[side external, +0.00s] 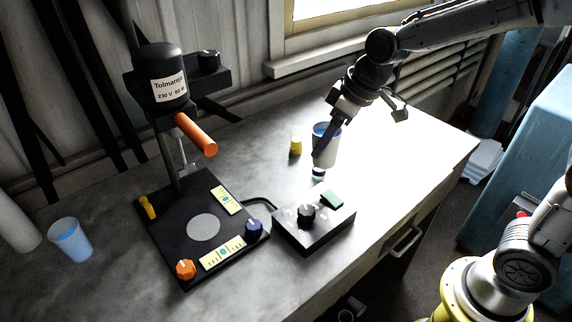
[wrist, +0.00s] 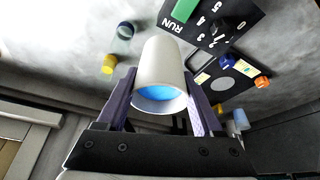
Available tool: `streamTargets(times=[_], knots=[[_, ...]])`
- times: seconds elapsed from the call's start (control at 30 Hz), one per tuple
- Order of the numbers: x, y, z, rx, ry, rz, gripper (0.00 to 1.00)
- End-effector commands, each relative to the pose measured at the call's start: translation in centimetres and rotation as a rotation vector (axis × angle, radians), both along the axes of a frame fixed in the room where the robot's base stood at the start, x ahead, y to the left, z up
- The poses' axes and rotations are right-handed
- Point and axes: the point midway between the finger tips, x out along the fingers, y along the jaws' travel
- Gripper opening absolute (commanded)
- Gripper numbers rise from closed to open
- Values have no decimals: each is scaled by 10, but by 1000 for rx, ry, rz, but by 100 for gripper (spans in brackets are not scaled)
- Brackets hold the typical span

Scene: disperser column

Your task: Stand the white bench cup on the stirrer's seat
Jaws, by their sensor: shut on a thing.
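The white bench cup (side external: 329,152) is in my gripper (side external: 325,136) toward the back right of the bench. In the wrist view the cup (wrist: 160,62) sits between the two fingers (wrist: 160,88), its mouth toward the camera and blue showing inside. My gripper is shut on it. It looks roughly upright; its exact height above the bench is hard to tell. The stirrer's seat, a pale grey disc (side external: 203,227) on the black base plate (side external: 172,232), is bare and lies to the left of the cup. It shows small in the wrist view (wrist: 246,68).
The stirrer's motor head (side external: 163,75) and orange handle (side external: 196,136) overhang the plate's back. A yellow jar (side external: 296,146) and a small jar (side external: 318,173) are near the cup. A bluish cup (side external: 71,241) stands left.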

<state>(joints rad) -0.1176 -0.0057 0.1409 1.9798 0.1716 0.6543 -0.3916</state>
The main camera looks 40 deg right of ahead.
Motion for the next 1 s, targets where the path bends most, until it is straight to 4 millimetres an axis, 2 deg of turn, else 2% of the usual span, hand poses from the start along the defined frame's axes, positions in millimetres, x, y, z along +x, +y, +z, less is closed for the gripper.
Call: streamTargets(times=[0.03, 0.2, 0.4, 0.7, 0.83, 1.0], knots=[[12, 2, -6, 0, 2, 0, 9], [46, 8, -26, -1, 4, 0, 9], [72, 13, -58, 0, 1, 0, 9], [90, 16, -80, 0, 0, 0, 9], [88, 16, -98, 0, 1, -1, 9], [88, 15, -108, 0, -2, 0, 9]])
